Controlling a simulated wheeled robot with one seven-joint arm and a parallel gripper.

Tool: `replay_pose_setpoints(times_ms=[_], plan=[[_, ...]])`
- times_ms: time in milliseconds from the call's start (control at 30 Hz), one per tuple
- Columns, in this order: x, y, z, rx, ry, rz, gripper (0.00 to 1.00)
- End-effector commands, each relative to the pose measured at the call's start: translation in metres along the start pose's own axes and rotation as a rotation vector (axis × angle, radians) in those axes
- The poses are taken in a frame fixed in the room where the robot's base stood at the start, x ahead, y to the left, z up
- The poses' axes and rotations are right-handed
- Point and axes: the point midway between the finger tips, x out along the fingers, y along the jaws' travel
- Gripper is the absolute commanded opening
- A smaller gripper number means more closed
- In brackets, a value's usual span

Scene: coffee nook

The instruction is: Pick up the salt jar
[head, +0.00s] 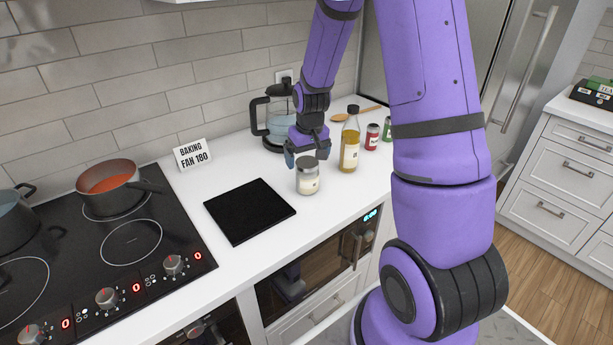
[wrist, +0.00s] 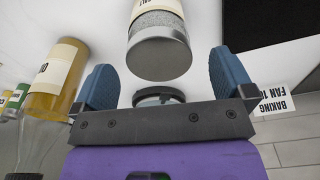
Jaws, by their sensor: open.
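The salt jar (head: 308,182) is a small clear jar with a grey metal lid, a pale label and whitish contents. It stands upright on the white counter, right of a black square board. In the wrist view the jar (wrist: 160,42) appears upside down, its lid toward my gripper. My gripper (head: 307,151) is open and empty, just above and behind the jar in the head view. In the wrist view its two blue fingers (wrist: 163,78) are spread to either side of the lid, and I see no contact.
A tall oil bottle (head: 349,145) stands close on the right, with a red-labelled jar (head: 372,138) beyond it. A glass kettle (head: 278,128) is behind my gripper. The black board (head: 248,211), a sign (head: 191,154) and the hob with a red pot (head: 108,188) lie left.

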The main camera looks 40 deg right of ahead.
Motion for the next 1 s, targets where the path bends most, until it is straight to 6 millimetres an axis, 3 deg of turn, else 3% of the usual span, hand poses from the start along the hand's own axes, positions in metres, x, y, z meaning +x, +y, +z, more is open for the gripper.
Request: replay_pose_setpoints(times_ms=[433, 767, 867, 1000], plan=[[0.047, 0.001, 0.000, 0.000, -0.002, 0.000, 1.00], [0.053, 0.001, 0.000, 0.000, 0.000, 0.000, 1.00], [0.053, 0.001, 0.000, 0.000, 0.000, 0.000, 0.82], [0.053, 0.001, 0.000, 0.000, 0.000, 0.000, 0.49]])
